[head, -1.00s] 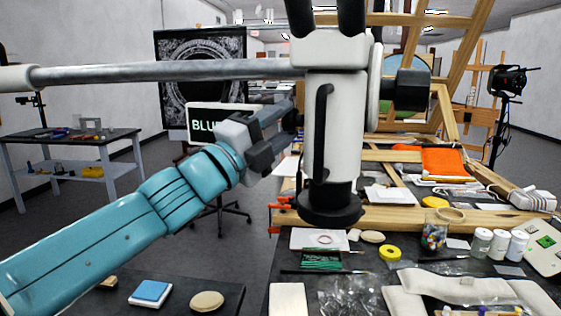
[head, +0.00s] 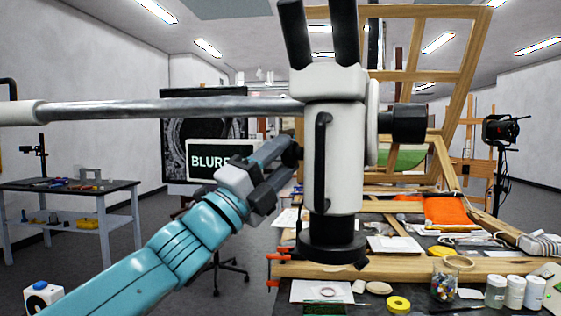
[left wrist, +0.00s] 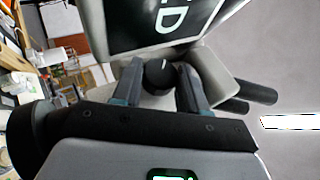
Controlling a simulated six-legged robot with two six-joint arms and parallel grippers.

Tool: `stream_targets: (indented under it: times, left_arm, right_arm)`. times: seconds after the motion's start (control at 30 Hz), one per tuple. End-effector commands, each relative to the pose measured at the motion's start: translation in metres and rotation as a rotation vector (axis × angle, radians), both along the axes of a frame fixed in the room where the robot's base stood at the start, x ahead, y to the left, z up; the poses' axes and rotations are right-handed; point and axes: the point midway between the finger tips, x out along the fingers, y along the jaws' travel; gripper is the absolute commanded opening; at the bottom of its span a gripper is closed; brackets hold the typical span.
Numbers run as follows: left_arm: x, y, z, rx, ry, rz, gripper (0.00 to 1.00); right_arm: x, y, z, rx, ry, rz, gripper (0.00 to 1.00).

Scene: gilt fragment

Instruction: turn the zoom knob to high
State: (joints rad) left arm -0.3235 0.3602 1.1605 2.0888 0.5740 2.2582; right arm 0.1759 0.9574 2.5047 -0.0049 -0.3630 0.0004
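The microscope (head: 332,150) is a white body with black eyepieces, hung on a grey horizontal bar. A black knob (head: 291,153) sits on its left side, and in the left wrist view this round knob (left wrist: 158,76) shows a small white mark. My left gripper (head: 279,172) reaches up to it from the lower left. In the left wrist view my left gripper's fingers (left wrist: 161,88) are apart, one on each side of the knob; I cannot tell whether they touch it. A dark screen (head: 222,161) behind reads "BLUR…", its end hidden by my arm. My right gripper is not in view.
A wooden frame (head: 432,60) stands behind the microscope. The bench below holds a yellow tape roll (head: 398,304), a jar of coloured bits (head: 444,281) and white-capped jars (head: 515,292).

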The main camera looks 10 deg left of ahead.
Motion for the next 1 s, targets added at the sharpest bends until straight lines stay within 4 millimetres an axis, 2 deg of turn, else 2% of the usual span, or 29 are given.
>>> stream_targets:
  times: [0.03, 0.07, 0.33, 0.47, 0.7, 1.0]
  left_arm:
    - [0.0, 0.001, 0.0, 0.0, 0.0, 0.001, 0.58]
    - [0.0, 0.001, 0.0, 0.0, 0.0, 0.001, 0.67]
    - [0.0, 0.0, 0.0, -0.001, 0.0, 0.001, 0.67]
    - [-0.005, 0.005, -0.006, -0.001, 0.0, 0.001, 0.67]
    - [-0.04, 0.037, -0.037, -0.001, 0.0, 0.004, 0.67]
    - [-0.086, 0.077, -0.074, -0.001, 0.0, 0.003, 0.67]
  right_arm:
    - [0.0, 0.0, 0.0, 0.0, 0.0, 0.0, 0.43]
    - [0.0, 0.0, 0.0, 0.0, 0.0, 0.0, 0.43]
    - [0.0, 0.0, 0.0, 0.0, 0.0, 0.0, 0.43]
    - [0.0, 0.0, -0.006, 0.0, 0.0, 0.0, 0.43]
    - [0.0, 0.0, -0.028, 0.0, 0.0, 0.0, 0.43]
    - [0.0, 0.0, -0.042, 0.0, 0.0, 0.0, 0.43]
